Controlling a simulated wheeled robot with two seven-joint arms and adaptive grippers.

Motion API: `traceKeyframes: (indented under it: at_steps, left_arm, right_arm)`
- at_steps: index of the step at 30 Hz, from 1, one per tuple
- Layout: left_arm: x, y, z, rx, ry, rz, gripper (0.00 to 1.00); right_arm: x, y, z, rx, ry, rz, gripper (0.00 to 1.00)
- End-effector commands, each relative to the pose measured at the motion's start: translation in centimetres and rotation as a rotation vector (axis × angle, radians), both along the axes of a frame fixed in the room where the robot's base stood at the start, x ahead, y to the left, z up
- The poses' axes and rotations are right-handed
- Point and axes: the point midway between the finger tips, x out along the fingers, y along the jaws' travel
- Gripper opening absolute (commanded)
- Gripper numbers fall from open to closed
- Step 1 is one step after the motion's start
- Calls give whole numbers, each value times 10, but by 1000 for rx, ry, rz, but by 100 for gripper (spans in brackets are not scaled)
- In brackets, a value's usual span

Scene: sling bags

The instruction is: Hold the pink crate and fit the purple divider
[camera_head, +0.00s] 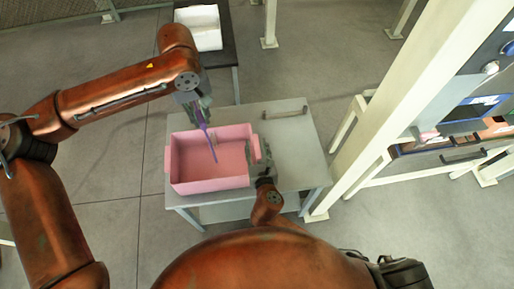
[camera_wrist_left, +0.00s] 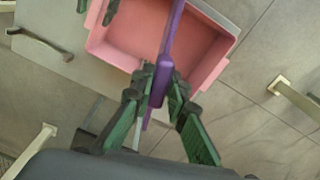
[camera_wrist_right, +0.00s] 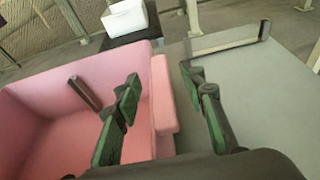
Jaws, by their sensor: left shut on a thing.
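The pink crate (camera_head: 211,181) stands open on a grey table. My left gripper (camera_head: 202,112) is shut on the purple divider (camera_head: 211,142), over the crate's far side. The divider looks thin and nearly edge-on; I cannot tell whether it touches the crate. In the left wrist view the divider (camera_wrist_left: 173,38) runs up between the fingers across the crate (camera_wrist_left: 212,70). My right gripper (camera_wrist_right: 165,85) is open at the crate's right side. One finger is inside the crate and one outside, with the pink side wall and its lip (camera_wrist_right: 161,95) between them and visible gaps.
The grey table (camera_head: 294,135) has bare room right of the crate and a metal handle (camera_head: 285,115) near its far edge. A white bin (camera_head: 204,27) stands on a dark stand behind. A dark bar (camera_wrist_right: 85,93) shows inside the crate. A pale frame post (camera_head: 393,80) rises at the right.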

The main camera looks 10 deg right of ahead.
Motion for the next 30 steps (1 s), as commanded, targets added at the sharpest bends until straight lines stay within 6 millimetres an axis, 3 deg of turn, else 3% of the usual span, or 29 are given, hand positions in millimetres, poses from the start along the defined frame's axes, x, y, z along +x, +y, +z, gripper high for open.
traceKeyframes:
  at_steps: [2,18,30]
  left_arm:
    - [0,0,0,0,0,0,0]
    - [0,0,0,0,0,0,0]
    - [0,0,-2,0,2,-10,0]
  right_arm:
    - [0,0,0,0,0,0,38]
    - [-1,0,0,0,0,0,1]
    - [-1,0,0,-1,1,0,0]
